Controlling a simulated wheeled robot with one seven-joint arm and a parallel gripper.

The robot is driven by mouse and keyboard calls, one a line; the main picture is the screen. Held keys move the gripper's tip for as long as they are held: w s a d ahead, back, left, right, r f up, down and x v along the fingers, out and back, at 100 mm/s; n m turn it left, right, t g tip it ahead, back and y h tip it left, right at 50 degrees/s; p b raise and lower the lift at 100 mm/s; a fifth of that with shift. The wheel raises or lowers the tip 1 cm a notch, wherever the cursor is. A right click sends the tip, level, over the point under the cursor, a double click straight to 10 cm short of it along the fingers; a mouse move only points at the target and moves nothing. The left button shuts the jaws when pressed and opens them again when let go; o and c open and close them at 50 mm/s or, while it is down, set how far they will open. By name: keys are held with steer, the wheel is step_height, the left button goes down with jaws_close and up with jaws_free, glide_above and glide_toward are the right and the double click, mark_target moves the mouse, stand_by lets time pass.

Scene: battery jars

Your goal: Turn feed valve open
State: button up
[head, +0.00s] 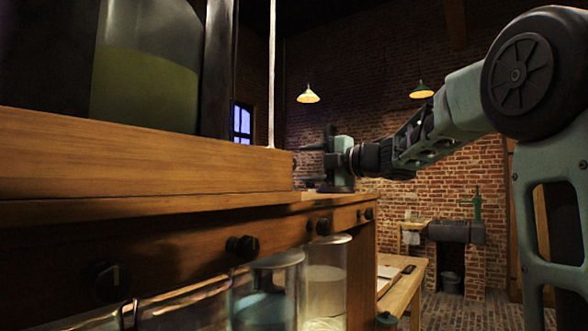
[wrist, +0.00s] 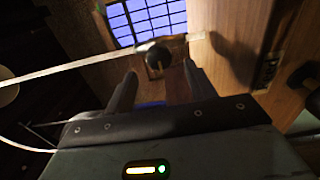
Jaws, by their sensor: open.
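A dark round knob (wrist: 152,53) with a small light pointer, which looks like the feed valve, sits just beyond my fingertips in the wrist view. My gripper (wrist: 159,69) is open, with one finger to each side of the knob's line; I cannot tell whether they touch it. In the head view my gripper (head: 304,165) is at the right end of the wooden tank stand (head: 150,163), fingers pointing left. The valve itself is not clearly seen there.
A tank with greenish liquid (head: 145,88) stands on the stand. Several black knobs, one at the middle (head: 242,246), line the lower rail, above glass jars (head: 326,280). A pale rod (wrist: 75,66) crosses the wrist view.

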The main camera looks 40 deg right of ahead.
steer(key=b+v, duration=0.1)
steer(key=v, duration=1)
steer(key=shift+s, duration=0.15)
